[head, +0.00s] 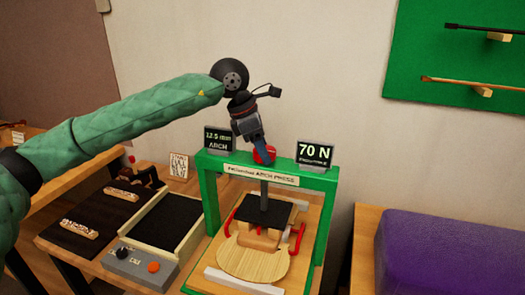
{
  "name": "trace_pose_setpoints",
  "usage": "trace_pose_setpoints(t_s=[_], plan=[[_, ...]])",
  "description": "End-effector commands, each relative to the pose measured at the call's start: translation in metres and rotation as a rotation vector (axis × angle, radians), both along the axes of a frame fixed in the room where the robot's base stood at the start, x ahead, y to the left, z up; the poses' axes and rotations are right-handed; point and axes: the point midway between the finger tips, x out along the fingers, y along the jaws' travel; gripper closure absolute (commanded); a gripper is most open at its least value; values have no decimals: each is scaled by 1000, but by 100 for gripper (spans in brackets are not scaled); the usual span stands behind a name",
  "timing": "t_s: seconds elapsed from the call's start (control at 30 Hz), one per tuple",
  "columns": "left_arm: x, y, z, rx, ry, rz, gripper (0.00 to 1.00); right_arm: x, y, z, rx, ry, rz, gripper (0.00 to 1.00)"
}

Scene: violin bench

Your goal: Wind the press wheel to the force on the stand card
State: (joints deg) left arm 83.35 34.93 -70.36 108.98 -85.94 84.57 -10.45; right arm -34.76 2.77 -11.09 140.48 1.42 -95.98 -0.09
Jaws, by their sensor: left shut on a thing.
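The green arch press (325,230) stands on the bench, its label reading ARCH PRESS. The red press wheel (268,154) sits on top of its crossbar, partly hidden by my left gripper (262,154), which comes down from above and is shut on it. A dark screw runs down to a black plate (266,211) over a pale wooden violin plate (252,262). The right display (315,153) reads 70 N; the left display (218,139) reads about 12.5 with ARCH below. A white card (179,166) stands left of the press; its writing is too small to read. My right gripper is out of view.
Left of the press are a black-topped tray (162,224), a grey control box (140,263) with a dark knob and orange button, and a dark board (103,212) with small pieces. A purple case (455,250) is at right. Bows hang on a green wall panel (440,55).

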Motion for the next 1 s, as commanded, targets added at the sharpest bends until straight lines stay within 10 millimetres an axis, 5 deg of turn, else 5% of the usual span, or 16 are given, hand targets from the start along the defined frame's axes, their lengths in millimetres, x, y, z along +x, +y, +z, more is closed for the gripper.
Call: trace_pose_setpoints(t_s=[0.17,0.2,0.3,0.67,1.0], plan=[[1,0,2,-2,-2,3,69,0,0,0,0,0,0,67],[1,0,2,-2,-2,3,45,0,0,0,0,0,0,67],[1,0,2,-2,-2,3,25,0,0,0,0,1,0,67],[0,2,4,-1,0,2,25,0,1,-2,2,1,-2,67],[-1,20,46,-2,-2,3,25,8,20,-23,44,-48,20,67]])
